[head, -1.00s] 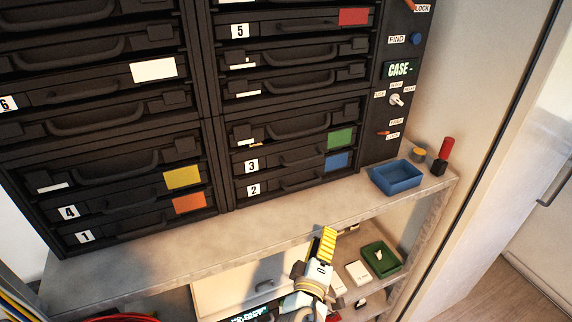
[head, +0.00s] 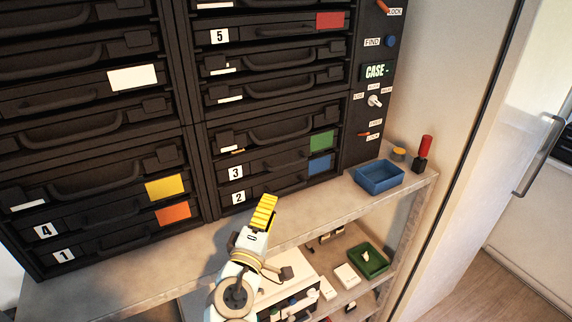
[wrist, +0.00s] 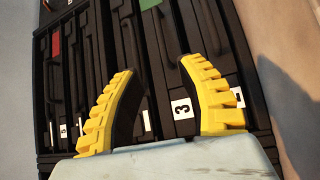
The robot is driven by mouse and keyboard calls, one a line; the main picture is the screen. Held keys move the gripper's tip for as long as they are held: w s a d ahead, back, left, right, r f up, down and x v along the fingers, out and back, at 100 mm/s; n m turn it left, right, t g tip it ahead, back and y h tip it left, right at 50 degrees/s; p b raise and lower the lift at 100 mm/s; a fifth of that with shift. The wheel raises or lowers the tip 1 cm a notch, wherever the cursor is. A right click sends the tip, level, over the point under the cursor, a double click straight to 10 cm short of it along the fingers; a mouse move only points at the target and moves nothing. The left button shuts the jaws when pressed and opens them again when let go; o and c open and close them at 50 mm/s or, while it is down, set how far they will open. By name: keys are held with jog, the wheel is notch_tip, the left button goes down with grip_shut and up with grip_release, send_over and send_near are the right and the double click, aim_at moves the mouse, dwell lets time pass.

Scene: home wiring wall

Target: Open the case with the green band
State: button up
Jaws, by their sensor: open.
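The case with the green band (head: 285,157) is the black case numbered 3, in the lower right stack of the wall. Its green band (head: 321,141) is at its right end and its handle is in the middle. It looks closed. In the wrist view the case (wrist: 165,60) appears turned on its side, its green band (wrist: 149,3) cut by the top edge. My gripper (head: 266,202) is in front of the lower right stack, apart from the case. In the wrist view my gripper (wrist: 158,66) has its yellow fingers spread, with nothing between them.
Case 2 with a blue band (head: 319,164) lies directly below. A grey shelf (head: 310,206) juts out under the cases, carrying a blue tray (head: 380,178) at right. A control panel (head: 374,85) with a switch stands right of the stack. A green tray (head: 367,262) sits lower.

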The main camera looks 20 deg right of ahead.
aim_at(287, 165)
jog(key=shift+p+x, duration=1.2)
jog(key=shift+x, duration=6.2)
grip_shut()
